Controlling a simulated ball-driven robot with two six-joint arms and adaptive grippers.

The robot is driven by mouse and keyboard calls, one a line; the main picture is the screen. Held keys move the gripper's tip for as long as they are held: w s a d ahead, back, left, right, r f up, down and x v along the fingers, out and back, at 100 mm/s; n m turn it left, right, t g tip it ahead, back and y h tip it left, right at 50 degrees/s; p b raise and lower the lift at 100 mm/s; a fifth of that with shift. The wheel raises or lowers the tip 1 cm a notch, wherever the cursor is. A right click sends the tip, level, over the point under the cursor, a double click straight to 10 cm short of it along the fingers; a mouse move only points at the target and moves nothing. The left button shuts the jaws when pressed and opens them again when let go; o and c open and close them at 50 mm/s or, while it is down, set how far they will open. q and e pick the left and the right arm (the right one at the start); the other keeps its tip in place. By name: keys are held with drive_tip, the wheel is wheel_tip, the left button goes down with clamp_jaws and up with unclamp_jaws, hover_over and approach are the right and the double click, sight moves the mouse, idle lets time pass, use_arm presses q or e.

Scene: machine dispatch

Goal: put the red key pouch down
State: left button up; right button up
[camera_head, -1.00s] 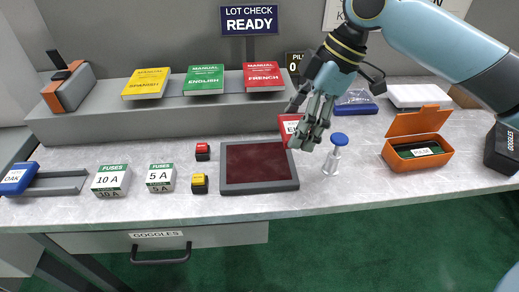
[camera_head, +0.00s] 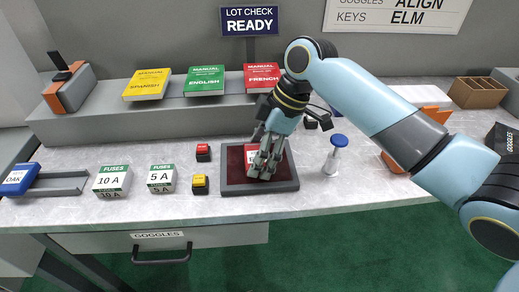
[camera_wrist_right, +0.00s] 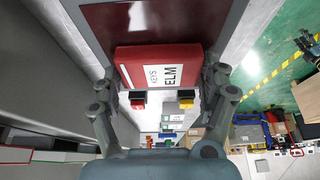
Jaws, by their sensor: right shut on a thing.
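The red key pouch (camera_head: 250,154) has a white label; in the right wrist view the pouch (camera_wrist_right: 135,62) reads KEYS ELM. My right gripper (camera_head: 263,172) is shut on it, with a finger on either side in the wrist view (camera_wrist_right: 162,78). The pouch is over the grey tray with the dark red inset (camera_head: 232,187); the gripper hides part of both. I cannot tell whether the pouch touches the tray. My left gripper is not in view.
A blue-capped bottle (camera_head: 333,160) stands just right of the tray. Red (camera_head: 203,152) and yellow (camera_head: 200,185) buttons stand to its left, then two fuse boxes (camera_head: 161,178). Manuals (camera_head: 204,80) lie on the raised shelf behind. An orange case (camera_head: 392,163) is partly behind my arm.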

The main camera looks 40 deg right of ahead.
drive_tip(key=shift+f, duration=0.15)
drive_tip(key=o, duration=1.1)
drive_tip(key=v, duration=1.2)
drive_tip(key=shift+r, duration=0.2)
